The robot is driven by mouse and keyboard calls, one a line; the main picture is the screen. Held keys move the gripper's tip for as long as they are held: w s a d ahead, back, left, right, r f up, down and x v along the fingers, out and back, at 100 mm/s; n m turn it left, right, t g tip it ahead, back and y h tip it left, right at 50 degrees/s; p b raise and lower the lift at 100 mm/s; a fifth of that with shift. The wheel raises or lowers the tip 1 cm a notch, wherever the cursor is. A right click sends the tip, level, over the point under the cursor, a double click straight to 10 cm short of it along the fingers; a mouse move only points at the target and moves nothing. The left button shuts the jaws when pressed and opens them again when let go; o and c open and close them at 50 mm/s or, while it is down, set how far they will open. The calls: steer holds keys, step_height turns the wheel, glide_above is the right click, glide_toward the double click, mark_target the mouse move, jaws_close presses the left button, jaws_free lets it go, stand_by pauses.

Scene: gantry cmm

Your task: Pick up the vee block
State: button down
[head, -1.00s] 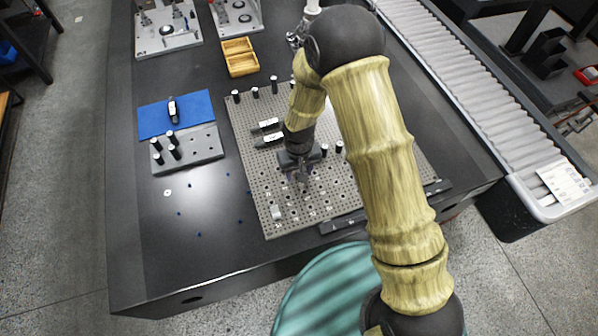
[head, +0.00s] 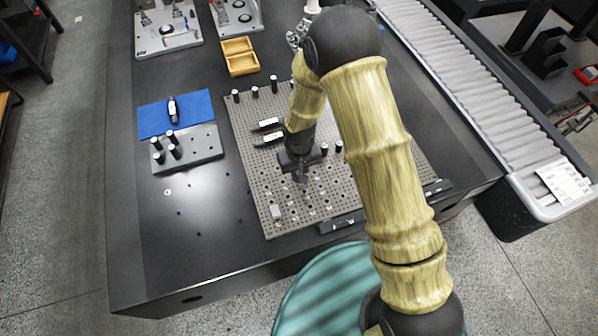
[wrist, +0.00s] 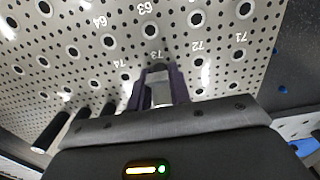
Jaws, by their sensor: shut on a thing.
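My gripper (head: 301,178) is low over the perforated metal plate (head: 247,178), near its middle. In the wrist view its two dark purple fingers (wrist: 160,92) are shut on a small grey piece, the vee block (wrist: 160,97). The fingers hide most of the block, and its groove cannot be made out. I cannot tell whether the block still touches the plate.
A small pale block (head: 276,212) sits at the plate's front left. Black pins (head: 255,91) stand along its back, and two dark labelled pieces (head: 268,125) lie left of my arm. A pin rack (head: 200,150) and blue mat (head: 195,106) are left.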

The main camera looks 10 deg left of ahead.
steer(key=shift+r, duration=0.1)
step_height(320, 180, up, 10)
steer(key=shift+f, duration=0.1)
stand_by(0.4)
stand_by(0.5)
